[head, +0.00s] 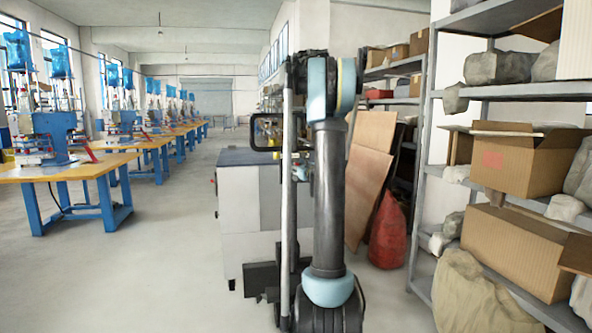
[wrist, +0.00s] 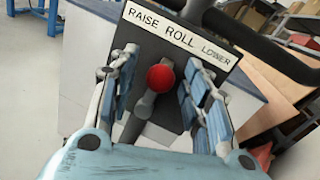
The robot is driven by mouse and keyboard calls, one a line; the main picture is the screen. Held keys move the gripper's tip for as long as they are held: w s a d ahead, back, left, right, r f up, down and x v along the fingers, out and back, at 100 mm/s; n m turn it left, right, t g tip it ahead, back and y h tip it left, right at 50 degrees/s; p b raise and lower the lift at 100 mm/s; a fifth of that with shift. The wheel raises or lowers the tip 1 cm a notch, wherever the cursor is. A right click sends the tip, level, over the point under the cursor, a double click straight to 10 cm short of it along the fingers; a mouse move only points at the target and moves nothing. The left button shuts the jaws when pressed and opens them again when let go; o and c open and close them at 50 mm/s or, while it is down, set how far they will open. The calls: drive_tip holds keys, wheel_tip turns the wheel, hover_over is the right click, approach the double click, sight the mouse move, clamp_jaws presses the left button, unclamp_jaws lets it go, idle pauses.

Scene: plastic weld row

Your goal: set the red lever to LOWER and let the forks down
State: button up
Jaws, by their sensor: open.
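The red lever's round knob (wrist: 161,78) shows in the middle of the wrist view, on a grey shaft. It stands in front of a dark panel (wrist: 178,58) with a white label strip (wrist: 180,34) reading RAISE, ROLL, LOWER. The lever lines up with ROLL, the middle word. My gripper (wrist: 163,84) is open, with one blue-padded finger on each side of the knob; I see gaps to both. Whether the fingers reach the knob's depth is unclear. In the head view my arm hides the lever. I cannot make out the forks in either view.
A grey cabinet-like body (head: 240,200) stands behind my arm, with a black loop handle (head: 262,131) above it. Shelves with cardboard boxes (head: 515,160) and a red sack (head: 388,232) are on the right. Workbenches (head: 75,166) line the left. The floor between is clear.

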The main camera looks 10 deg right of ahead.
drive_tip(key=shift+w+a, duration=0.1)
drive_tip(key=shift+w, duration=0.3)
clamp_jaws()
